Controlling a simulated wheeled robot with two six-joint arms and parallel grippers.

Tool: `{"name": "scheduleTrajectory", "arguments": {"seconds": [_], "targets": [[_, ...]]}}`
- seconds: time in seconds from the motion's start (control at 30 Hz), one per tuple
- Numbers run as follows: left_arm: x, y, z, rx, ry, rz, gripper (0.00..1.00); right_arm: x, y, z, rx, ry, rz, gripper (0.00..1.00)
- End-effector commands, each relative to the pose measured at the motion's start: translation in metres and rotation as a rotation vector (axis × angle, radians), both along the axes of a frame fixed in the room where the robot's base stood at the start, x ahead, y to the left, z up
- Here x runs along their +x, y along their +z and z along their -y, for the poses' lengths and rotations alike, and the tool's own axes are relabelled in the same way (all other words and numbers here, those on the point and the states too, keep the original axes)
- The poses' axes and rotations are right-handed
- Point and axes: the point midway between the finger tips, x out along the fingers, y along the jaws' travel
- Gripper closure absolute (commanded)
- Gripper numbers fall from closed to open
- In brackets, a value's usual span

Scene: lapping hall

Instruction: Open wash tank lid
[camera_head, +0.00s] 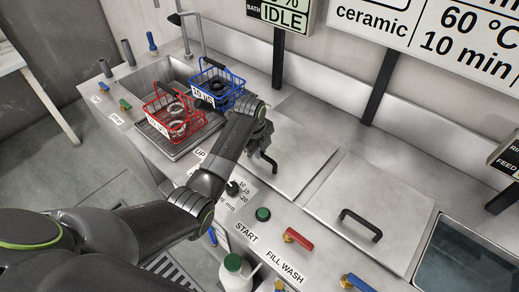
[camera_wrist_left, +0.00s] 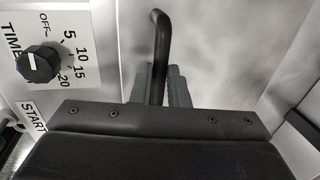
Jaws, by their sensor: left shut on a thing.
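Two flat steel lids with black bar handles lie on the counter in the head view, both closed as far as I can see. The left lid (camera_head: 300,165) is beside the timer knob; the right lid (camera_head: 395,205) is behind the FILL WASH label, with its handle (camera_head: 361,223) free. My left gripper (camera_head: 264,148) is at the left lid's handle (camera_head: 270,163). In the left wrist view, its fingers (camera_wrist_left: 157,88) are shut on this handle (camera_wrist_left: 162,40). My arm hides part of the left lid. My right gripper is not in view.
A red basket (camera_head: 172,120) with rings and a blue basket (camera_head: 216,88) stand by the sink at the left. The timer knob (camera_wrist_left: 39,64), green START button (camera_head: 263,214) and red valve lever (camera_head: 298,238) line the front. An open water-filled tank (camera_head: 465,265) is at right.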

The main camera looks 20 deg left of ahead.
Motion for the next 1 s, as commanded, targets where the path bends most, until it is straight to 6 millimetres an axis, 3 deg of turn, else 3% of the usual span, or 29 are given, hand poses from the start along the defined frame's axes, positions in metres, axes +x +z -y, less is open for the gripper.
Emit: {"name": "scheduleTrajectory", "arguments": {"seconds": [0.47, 0.8, 1.0], "targets": [[0.010, 0.029, 0.004, -0.001, -0.001, 0.011, 1.00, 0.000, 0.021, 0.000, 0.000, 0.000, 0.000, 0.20], [0.037, 0.083, 0.014, -0.001, -0.001, 0.017, 1.00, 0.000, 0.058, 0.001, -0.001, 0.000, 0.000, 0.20], [0.058, 0.108, 0.023, -0.001, -0.001, 0.015, 1.00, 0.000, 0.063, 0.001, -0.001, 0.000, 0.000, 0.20]]}}
